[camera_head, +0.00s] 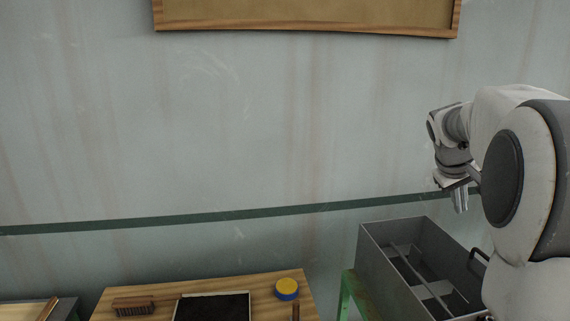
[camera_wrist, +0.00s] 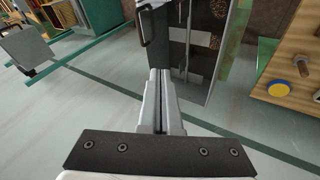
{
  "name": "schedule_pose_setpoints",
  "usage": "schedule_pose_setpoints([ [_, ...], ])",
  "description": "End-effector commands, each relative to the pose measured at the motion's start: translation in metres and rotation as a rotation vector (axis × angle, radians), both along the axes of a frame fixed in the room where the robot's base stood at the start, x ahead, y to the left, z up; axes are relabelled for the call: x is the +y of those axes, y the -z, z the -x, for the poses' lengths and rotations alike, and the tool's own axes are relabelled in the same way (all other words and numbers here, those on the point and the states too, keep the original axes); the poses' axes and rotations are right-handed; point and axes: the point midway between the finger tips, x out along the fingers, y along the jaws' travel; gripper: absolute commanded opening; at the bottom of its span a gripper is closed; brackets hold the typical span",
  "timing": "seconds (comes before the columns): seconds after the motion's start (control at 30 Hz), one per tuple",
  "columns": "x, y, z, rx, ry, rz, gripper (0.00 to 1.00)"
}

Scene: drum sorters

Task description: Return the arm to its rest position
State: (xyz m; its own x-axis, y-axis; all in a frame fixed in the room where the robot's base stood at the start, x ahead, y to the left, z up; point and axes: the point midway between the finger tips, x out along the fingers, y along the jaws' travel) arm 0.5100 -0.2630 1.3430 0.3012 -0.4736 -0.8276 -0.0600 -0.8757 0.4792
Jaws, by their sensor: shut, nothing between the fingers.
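My arm (camera_head: 520,170) reaches in from the right edge of the head view. My gripper (camera_head: 461,200) points down at its end, in front of the wall and above the back right part of the grey metal bin. In the wrist view, the two fingers of my gripper (camera_wrist: 159,72) lie together with nothing between them. The gripper appears apart from the bin.
The open grey divided bin (camera_head: 376,256) rests on a green stand (camera_head: 347,292). A wooden table (camera_head: 256,279) holds a brush (camera_head: 134,307), a black tray (camera_head: 246,295) and a yellow-and-blue round tin (camera_head: 287,289). The wall space left of my arm is clear.

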Motion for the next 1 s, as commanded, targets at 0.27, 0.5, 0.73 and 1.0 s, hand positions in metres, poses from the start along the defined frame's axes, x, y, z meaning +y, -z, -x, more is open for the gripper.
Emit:
schedule_pose_setpoints([
  [0.27,0.097,-0.014,0.069,-0.087,-0.034,-0.165,0.0],
  [0.5,0.169,-0.004,0.137,-0.131,-0.067,-0.295,0.0],
  [0.73,0.226,0.021,0.206,-0.156,-0.093,-0.405,0.0],
  [1.0,0.259,0.052,0.257,-0.166,-0.105,-0.482,0.0],
])
